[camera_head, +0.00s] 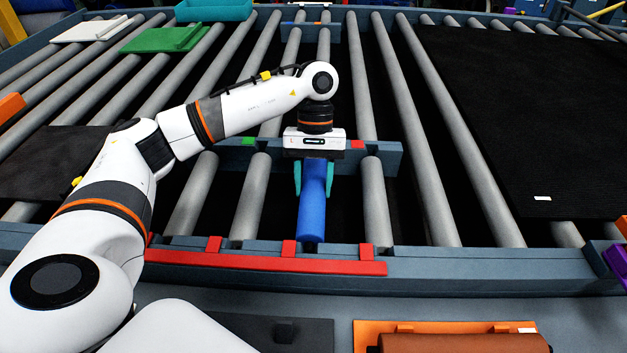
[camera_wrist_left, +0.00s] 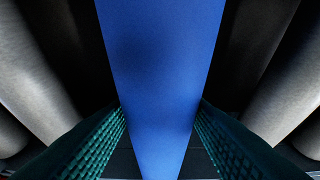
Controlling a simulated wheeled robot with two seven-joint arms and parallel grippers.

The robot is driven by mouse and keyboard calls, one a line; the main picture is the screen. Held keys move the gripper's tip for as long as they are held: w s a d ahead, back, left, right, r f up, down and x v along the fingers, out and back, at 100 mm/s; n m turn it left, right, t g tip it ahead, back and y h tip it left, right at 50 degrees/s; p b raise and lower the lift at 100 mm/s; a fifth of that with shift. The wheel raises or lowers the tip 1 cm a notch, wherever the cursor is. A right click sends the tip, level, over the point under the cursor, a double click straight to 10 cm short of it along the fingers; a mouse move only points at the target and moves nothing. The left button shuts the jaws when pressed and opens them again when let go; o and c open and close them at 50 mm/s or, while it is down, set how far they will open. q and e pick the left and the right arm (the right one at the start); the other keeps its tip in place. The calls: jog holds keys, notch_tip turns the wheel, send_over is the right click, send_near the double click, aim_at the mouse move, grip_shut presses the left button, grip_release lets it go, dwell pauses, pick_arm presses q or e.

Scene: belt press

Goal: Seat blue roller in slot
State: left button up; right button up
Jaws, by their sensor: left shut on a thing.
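The blue roller (camera_head: 312,212) lies lengthwise between two grey rollers in the head view, in line with the gap in the row. Its near end is at the red-marked front rail (camera_head: 270,262), by the middle red tab. My left gripper (camera_head: 314,180) points down with its teal fingers shut on the roller, one on each side. The roller (camera_wrist_left: 160,70) fills the middle of the left wrist view between the textured fingers (camera_wrist_left: 160,135). Its far end is hidden under the gripper, and I cannot tell whether either end rests in the slot. My right gripper is not in view.
A grey-blue crossbar (camera_head: 380,158) runs behind the gripper. Grey rollers (camera_head: 250,200) (camera_head: 375,200) lie close on both sides. A black belt (camera_head: 530,130) covers the right. An orange tray (camera_head: 440,328) with a brown roller is at the front. A green plate (camera_head: 165,38) lies at the back left.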

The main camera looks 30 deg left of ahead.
pick_arm(q)
jog(key=shift+f+b, duration=1.25)
jog(key=shift+f, duration=0.15)
dwell(0.4)
jog(key=o, duration=1.5)
jog(key=shift+w+a+r, duration=0.1)
jog(key=shift+w+r, duration=0.05)
jog(key=shift+r, duration=0.3)
jog(key=p+v, duration=0.1)
jog(key=v, duration=1)
jog(key=shift+r, duration=0.1)
